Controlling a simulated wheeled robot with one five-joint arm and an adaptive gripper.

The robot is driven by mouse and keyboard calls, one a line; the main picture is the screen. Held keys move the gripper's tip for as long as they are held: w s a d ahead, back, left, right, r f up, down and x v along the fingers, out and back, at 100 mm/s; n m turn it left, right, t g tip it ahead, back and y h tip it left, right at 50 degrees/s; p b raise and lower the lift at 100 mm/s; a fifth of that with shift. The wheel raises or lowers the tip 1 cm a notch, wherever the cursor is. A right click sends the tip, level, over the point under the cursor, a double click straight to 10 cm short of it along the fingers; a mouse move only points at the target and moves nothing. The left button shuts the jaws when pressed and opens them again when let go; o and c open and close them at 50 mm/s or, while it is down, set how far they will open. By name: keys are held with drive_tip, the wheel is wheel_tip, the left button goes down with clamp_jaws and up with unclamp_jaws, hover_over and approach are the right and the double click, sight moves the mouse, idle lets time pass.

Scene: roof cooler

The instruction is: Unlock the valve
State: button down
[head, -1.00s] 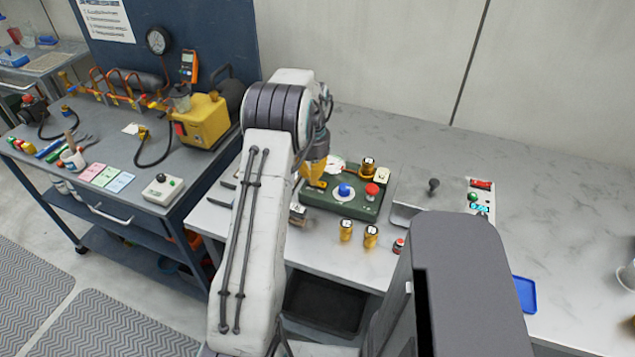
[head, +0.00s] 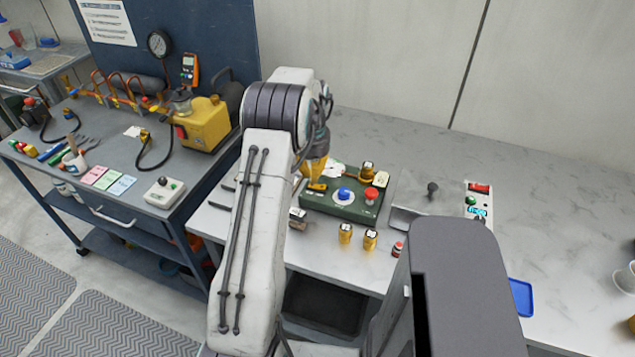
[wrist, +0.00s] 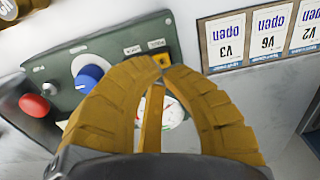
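A dark green control box (head: 345,214) stands on the grey table. It carries a blue round knob (head: 345,194) and a red button (head: 371,194); the knob (wrist: 89,78) and button (wrist: 35,106) also show in the wrist view. My yellow gripper (wrist: 163,66) is over the box, beside the blue knob and apart from it. Its fingertips come together near small labels (wrist: 132,50) on the panel. A thin yellow bar (wrist: 154,115) shows between the fingers; I cannot tell whether it is a finger part or another thing. A white dial (wrist: 176,112) is partly hidden behind the fingers.
A board of cards (wrist: 269,36) marked V3, V6 and V2 "open" lies beside the box. Brass pieces (head: 345,234) and a small red-topped jar (head: 397,249) stand in front. A metal tray (head: 415,195) is right of the box.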

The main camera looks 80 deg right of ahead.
sight(313, 185)
drive_tip(key=shift+r+p, duration=1.6)
drive_tip(key=shift+r, duration=0.75)
drive_tip(key=shift+d+n, duration=0.15)
drive_tip(key=shift+n, duration=0.15)
drive_tip(key=shift+n+y, duration=0.5)
drive_tip(key=shift+y, duration=0.3)
drive_tip(key=a+f, duration=0.1)
drive_tip(key=a, duration=0.1)
drive_tip(key=a+f, duration=0.3)
drive_tip(key=a, duration=0.1)
drive_tip(key=shift+w+a+f, duration=0.1)
drive_tip(key=shift+w+f, duration=0.05)
drive_tip(key=shift+f, duration=0.25)
drive_tip(key=shift+y, duration=0.4)
drive_tip(key=a, duration=0.4)
drive_tip(key=a+r, duration=0.1)
drive_tip(key=a, duration=0.1)
drive_tip(key=shift+w, duration=0.4)
drive_tip(key=w+a+r+n+t, duration=0.1)
drive_tip(key=w+a+r+n, duration=0.5)
drive_tip(key=a, duration=0.7)
drive_tip(key=w+a+r+n+t+h, duration=0.1)
drive_tip(key=w+a+r+n, duration=0.5)
drive_tip(key=a, duration=0.7)
drive_tip(key=w+a+r+n+t+h, duration=0.1)
drive_tip(key=w+a+r+n+t, duration=0.1)
drive_tip(key=w+a+r+n, duration=0.5)
drive_tip(key=shift+a+r, duration=0.15)
drive_tip(key=shift+a, duration=2.9)
